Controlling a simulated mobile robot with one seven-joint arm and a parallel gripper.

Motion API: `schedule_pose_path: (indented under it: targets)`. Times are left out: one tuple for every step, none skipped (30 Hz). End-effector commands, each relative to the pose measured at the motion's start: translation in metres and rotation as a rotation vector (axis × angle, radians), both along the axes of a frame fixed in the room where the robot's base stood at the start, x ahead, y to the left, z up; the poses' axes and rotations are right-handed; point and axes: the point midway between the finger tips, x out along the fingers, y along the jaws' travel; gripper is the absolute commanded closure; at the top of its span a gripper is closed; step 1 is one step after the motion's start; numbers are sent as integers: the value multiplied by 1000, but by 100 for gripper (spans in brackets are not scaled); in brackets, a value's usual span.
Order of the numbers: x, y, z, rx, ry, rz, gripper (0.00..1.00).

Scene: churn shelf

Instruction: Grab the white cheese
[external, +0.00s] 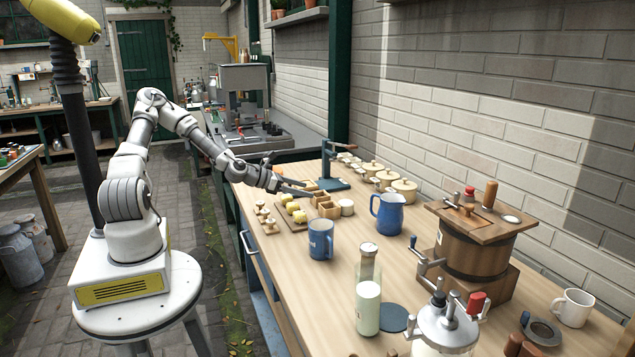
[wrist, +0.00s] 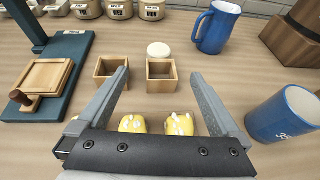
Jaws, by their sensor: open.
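The white cheese (external: 346,207) is a small pale round piece on the wooden bench. In the wrist view the white cheese (wrist: 158,50) sits just behind the right one of two small open wooden boxes (wrist: 162,85), its lower edge partly hidden by the box. My gripper (wrist: 159,74) is open and empty, with its fingers spread either side of that box and pointing toward the cheese. In the external view my gripper (external: 300,188) hovers above the bench, to the left of the cheese and apart from it.
Yellow blocks with white bits (wrist: 180,124) lie under my gripper. A blue jug (wrist: 216,30) stands right of the cheese, with a blue mug (wrist: 284,115) nearer. A blue press (wrist: 62,75) stands left. Labelled pots (wrist: 118,8) line the back. Bare bench lies between cheese and jug.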

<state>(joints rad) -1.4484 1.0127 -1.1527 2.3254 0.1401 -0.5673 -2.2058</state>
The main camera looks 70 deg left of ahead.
Motion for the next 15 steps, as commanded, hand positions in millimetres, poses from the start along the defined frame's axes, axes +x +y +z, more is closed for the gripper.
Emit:
schedule_pose_path:
  targets:
    - [8, -3, -5, 2, 0, -4, 0]
    - [13, -3, -7, 2, 1, -3, 0]
    - [19, -4, -9, 3, 1, -4, 0]
    - [24, -4, -11, 3, 1, -4, 0]
    - [28, -5, -13, 4, 1, -5, 0]
    - [34, -6, -16, 4, 1, -5, 0]
    - [39, -6, -18, 3, 1, -4, 0]
    - [44, -7, -20, 2, 2, -5, 0]
    - [50, -7, -23, 2, 2, -5, 0]
    - [55, -8, -25, 3, 2, -6, 0]
    - [60, -9, -27, 3, 2, -6, 0]
    - [66, -9, -29, 4, 2, -5, 0]
    - [70, -10, -31, 3, 3, -6, 0]
    - [75, -10, -33, 3, 2, -6, 0]
    - [80, -11, -35, 3, 3, -6, 0]
